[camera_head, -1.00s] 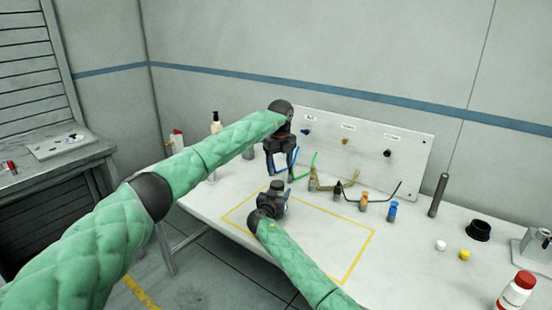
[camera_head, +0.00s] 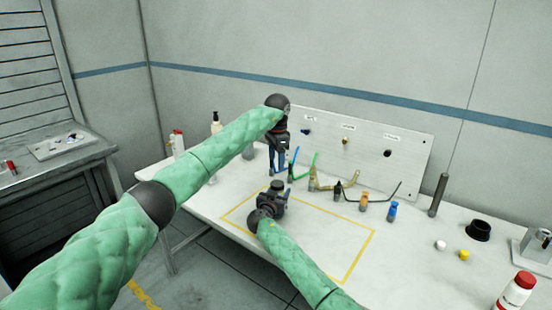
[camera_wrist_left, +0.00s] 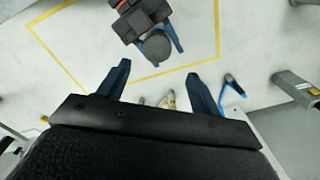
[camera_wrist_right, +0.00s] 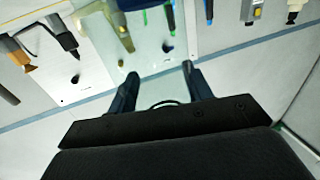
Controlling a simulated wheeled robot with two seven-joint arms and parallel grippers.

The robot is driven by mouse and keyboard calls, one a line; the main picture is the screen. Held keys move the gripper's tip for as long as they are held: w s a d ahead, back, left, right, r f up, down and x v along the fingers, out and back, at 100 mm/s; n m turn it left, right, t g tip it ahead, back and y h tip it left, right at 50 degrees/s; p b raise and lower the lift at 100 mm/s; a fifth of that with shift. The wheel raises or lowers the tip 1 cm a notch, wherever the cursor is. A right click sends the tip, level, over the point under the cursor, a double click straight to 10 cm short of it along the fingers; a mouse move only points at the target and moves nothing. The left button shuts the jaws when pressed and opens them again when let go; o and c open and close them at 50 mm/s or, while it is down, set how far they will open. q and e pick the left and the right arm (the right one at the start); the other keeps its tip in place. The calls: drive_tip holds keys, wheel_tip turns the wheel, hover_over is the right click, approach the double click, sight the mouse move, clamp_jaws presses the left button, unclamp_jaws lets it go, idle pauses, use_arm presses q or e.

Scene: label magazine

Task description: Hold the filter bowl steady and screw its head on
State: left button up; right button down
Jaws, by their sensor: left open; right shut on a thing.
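My right gripper (camera_head: 280,199) is low over the table inside the yellow outline. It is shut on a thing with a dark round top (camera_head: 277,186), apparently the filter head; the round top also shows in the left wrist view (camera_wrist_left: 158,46). In the right wrist view a pale, see-through body, apparently the filter bowl (camera_wrist_right: 152,62), stands between the fingers, with a dark curved rim. I cannot tell how far the head is threaded. My left gripper (camera_head: 277,170) points down above and slightly behind the dark top. It is open and empty, apart from the top.
Several coloured hose or tool pieces lie behind and right of the grippers, including an orange one (camera_head: 364,200) and a blue one (camera_head: 392,211). A white panel (camera_head: 415,150) stands behind. A black ring (camera_head: 478,230) and a red-capped bottle (camera_head: 515,292) are right. The outline's right part is clear.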

sight(275, 183)
use_arm(q)
drive_tip(key=shift+r+n, duration=0.1)
drive_tip(key=shift+n, duration=0.8)
drive_tip(key=shift+w+a+f, duration=0.1)
drive_tip(key=shift+w+f, duration=0.05)
drive_tip(key=shift+f, duration=3.9)
clamp_jaws()
drive_tip(key=c, duration=0.9)
unclamp_jaws()
drive_tip(key=shift+c, duration=0.2)
